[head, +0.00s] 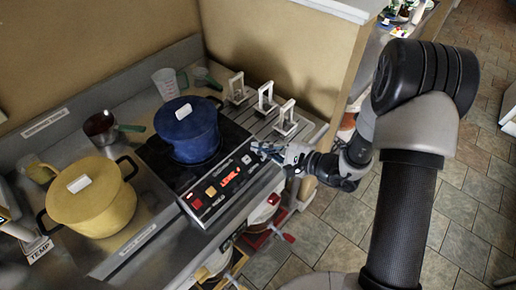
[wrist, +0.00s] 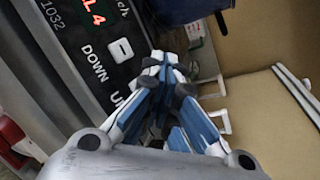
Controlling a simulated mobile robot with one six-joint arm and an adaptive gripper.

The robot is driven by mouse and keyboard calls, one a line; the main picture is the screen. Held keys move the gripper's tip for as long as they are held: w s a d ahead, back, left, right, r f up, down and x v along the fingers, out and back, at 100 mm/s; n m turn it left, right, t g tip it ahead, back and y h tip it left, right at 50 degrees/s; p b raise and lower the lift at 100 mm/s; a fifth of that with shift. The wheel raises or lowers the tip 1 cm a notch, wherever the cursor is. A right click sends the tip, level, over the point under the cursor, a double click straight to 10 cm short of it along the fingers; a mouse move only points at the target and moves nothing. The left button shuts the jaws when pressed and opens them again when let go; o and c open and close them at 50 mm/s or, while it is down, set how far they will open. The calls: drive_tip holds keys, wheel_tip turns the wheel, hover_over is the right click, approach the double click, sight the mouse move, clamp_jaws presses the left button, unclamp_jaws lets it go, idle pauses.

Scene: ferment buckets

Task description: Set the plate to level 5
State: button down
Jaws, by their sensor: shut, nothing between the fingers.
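The plate (head: 162,165) is a black hot plate with a sloped control panel along its front. A blue lidded pot (head: 190,137) stands on it. The red lit display (head: 230,176) is too small to read in the head view; in the wrist view the visible part of the display (wrist: 92,14) ends in "L 4". A pale button (wrist: 121,50) sits beside the DOWN label (wrist: 93,62). The UP label (wrist: 125,98) is partly covered by my gripper (wrist: 163,66), and any button there is hidden. My gripper is shut and empty, fingertips at the panel's right end; contact cannot be told.
A yellow lidded pot (head: 92,197) stands left of the plate. Measuring cups (head: 165,83) are behind, and white upright handles (head: 265,97) stand on the rack at right. Red-handled items (head: 268,236) are below the counter front. A wall closes the back.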

drive_tip(key=shift+f+b, duration=0.2)
drive_tip(key=shift+b, duration=0.3)
drive_tip(key=shift+w+a+f+b, duration=0.15)
drive_tip(key=shift+f+b, duration=0.05)
drive_tip(key=shift+b, duration=0.2)
drive_tip(key=shift+w+a+f+b, duration=0.1)
drive_tip(key=shift+a+f+b, duration=0.05)
drive_tip(key=shift+f+b, duration=0.25)
idle(0.8)
drive_tip(key=shift+r, duration=0.15)
drive_tip(key=shift+s+d+r, duration=0.25)
drive_tip(key=shift+d+r, duration=0.05)
drive_tip(key=shift+r, duration=0.35)
drive_tip(key=shift+p, duration=0.3)
drive_tip(key=shift+s+d+r+p, duration=0.25)
drive_tip(key=shift+d+r+p, duration=0.15)
drive_tip(key=shift+r, duration=0.35)
drive_tip(key=shift+s+d+r+p, duration=0.3)
drive_tip(key=shift+r+p, duration=0.1)
drive_tip(key=shift+r, duration=0.3)
drive_tip(key=shift+s+d+r+p, duration=0.3)
drive_tip(key=shift+r+p, duration=0.1)
drive_tip(key=shift+r, duration=0.35)
drive_tip(key=shift+w, duration=0.1)
